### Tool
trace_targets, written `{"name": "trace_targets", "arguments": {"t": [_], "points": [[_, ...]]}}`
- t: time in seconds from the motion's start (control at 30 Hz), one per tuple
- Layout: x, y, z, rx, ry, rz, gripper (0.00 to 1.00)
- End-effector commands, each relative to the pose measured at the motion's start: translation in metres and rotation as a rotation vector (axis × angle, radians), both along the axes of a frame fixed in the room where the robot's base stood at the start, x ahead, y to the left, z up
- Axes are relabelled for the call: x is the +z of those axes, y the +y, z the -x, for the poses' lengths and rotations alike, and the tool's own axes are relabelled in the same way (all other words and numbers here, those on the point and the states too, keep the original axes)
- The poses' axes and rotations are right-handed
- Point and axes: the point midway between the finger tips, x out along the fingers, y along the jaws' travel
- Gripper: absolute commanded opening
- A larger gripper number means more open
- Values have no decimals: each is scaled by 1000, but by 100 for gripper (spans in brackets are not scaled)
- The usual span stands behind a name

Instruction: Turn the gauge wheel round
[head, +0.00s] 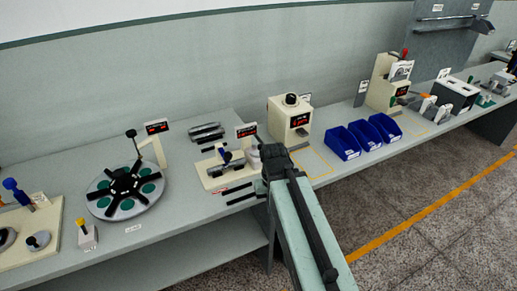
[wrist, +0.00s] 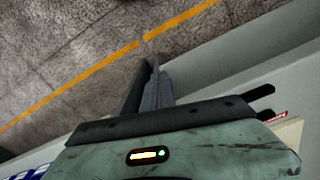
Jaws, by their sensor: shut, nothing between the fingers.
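The task's wheel is most likely the round grey disc (head: 106,206) on the left part of the bench, with green circles and a black spoked piece on top. I cannot confirm this, as I can read no label. A post with a small red-lit display (head: 157,127) stands behind it. My gripper shows in the wrist view (wrist: 155,72), with its slim grey fingers together and nothing between them. In the head view my arm reaches up to the bench's front edge, right of the disc and apart from it; the fingertips are hidden there. The disc is not in the wrist view.
A beige plate (head: 214,181) with a small device and dark rods near the bench edge lies between disc and arm. A cream display box (head: 290,118) and blue bins (head: 342,143) stand further right.

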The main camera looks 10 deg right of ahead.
Motion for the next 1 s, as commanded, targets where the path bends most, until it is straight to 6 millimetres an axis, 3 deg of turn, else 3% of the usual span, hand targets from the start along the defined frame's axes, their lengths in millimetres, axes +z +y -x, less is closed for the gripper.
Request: {"name": "trace_targets", "arguments": {"t": [0.23,0.27,0.4,0.43,0.57,0.8,1.0], "points": [[0,0,0,0,0,0,0],[0,0,0,0,0,0,6],[16,0,-12,105,-1,0,44],[23,0,-18,164,-1,0,45],[60,-1,-52,532,-2,1,45],[138,-3,-128,1444,-5,4,45],[168,-3,-178,2115,-2,2,45]]}}
